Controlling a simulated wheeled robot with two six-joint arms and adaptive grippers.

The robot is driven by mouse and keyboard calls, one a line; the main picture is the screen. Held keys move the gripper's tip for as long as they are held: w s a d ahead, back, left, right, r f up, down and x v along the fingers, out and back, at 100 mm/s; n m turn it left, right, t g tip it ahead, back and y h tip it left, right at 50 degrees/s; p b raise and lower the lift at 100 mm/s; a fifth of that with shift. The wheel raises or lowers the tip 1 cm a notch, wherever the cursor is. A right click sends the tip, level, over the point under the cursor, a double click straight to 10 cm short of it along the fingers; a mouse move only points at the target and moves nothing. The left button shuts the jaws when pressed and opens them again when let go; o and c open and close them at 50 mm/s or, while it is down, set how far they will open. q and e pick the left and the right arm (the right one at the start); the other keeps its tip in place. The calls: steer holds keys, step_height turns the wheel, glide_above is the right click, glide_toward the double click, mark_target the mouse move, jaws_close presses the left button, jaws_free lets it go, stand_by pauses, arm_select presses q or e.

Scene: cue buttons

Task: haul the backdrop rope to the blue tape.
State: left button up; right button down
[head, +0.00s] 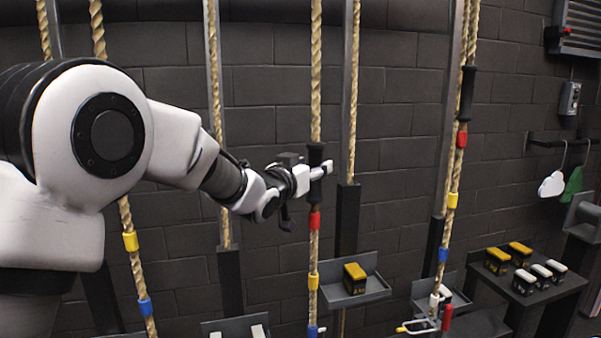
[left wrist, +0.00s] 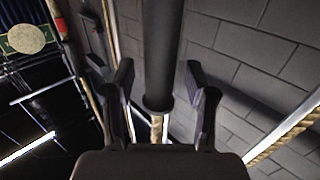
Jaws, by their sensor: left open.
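A middle rope (head: 316,70) hangs upright with a black grip sleeve (head: 316,153). Below the sleeve it carries red tape (head: 314,220), yellow tape (head: 313,282) and blue tape (head: 313,331) near the bottom edge. My left gripper (head: 322,171) is at the sleeve, open. In the left wrist view the sleeve (left wrist: 162,45) stands between the spread fingers (left wrist: 160,88), with gaps on both sides. No label shows which rope is the backdrop rope. My right gripper is out of view.
A right rope (head: 451,178) has its own black sleeve (head: 467,93) and coloured tapes. A left rope (head: 123,215) passes behind my left arm. Shelves hold a yellow-topped block (head: 355,278) and several more blocks at right. A dark brick wall (head: 400,120) stands behind.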

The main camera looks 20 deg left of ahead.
arm_select(q)
steer(key=s+a, duration=0.2)
steer(key=s, duration=0.8)
steer(key=shift+r, duration=0.1)
